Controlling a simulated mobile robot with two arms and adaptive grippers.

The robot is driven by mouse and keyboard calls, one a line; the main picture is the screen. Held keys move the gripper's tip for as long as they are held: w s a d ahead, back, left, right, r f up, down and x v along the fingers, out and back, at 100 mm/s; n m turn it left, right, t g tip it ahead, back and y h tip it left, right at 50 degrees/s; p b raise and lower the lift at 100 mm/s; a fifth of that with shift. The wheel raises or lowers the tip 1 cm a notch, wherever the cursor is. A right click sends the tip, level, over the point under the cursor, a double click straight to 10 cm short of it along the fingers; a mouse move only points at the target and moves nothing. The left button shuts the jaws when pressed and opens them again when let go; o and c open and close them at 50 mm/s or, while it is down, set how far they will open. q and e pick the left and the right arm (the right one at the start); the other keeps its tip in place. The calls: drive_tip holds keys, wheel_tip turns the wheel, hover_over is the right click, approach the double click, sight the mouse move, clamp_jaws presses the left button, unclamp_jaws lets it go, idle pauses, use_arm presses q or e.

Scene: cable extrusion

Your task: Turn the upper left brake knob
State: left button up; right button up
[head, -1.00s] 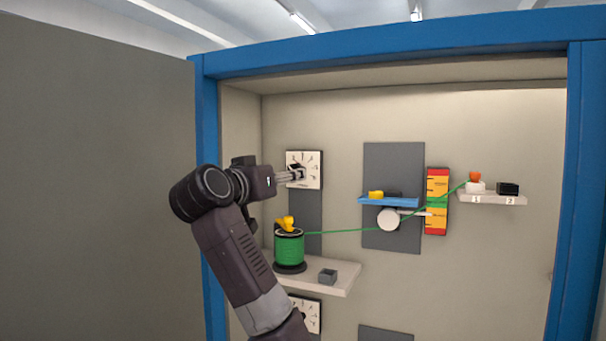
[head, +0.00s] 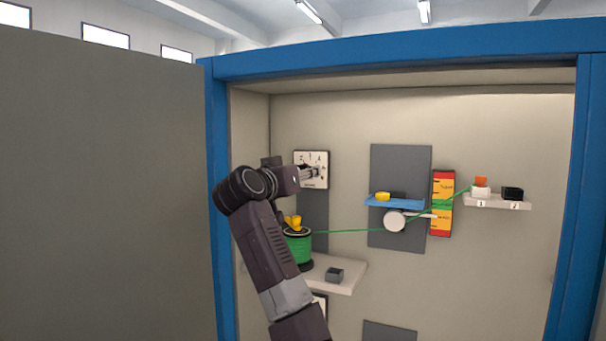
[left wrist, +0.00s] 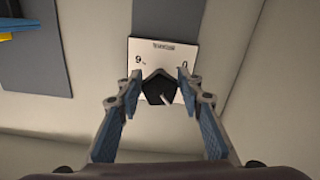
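The upper left brake knob is a dark, angular knob (left wrist: 158,87) with a pale pointer, on a white dial plate with numbers (left wrist: 160,52). In the head view this dial (head: 318,158) is at the upper left of the cabinet's back wall. My left gripper (head: 314,172) reaches it from the left, and its arm hides part of the dial. In the left wrist view the two fingers (left wrist: 159,84) stand on either side of the knob, very close to it. I cannot tell whether they press on it. My right gripper is not in view.
Below the dial, a green cable spool (head: 298,248) with a yellow top stands on a shelf (head: 345,276) with a small grey box (head: 334,275). A green cable runs right past a white roller (head: 395,220). The cabinet's blue frame (head: 216,200) stands left of my arm.

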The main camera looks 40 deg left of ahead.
use_arm(q)
drive_tip(key=c, duration=0.7)
drive_tip(key=shift+o, duration=0.2)
drive_tip(key=shift+a+f+m+b, duration=0.1)
drive_tip(key=shift+f+m+b, duration=0.05)
drive_tip(key=shift+m+b, duration=0.9)
drive_tip(key=shift+m, duration=0.75)
drive_tip(key=m, duration=0.2)
drive_tip(key=shift+m, duration=0.4)
drive_tip(key=shift+m+b, duration=0.3)
drive_tip(key=shift+m, duration=0.3)
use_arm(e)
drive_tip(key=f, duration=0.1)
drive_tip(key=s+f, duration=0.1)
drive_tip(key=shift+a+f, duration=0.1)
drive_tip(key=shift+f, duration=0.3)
use_arm(q)
drive_tip(key=shift+m, duration=0.3)
drive_tip(key=o, duration=1.1)
drive_tip(key=shift+o, duration=0.2)
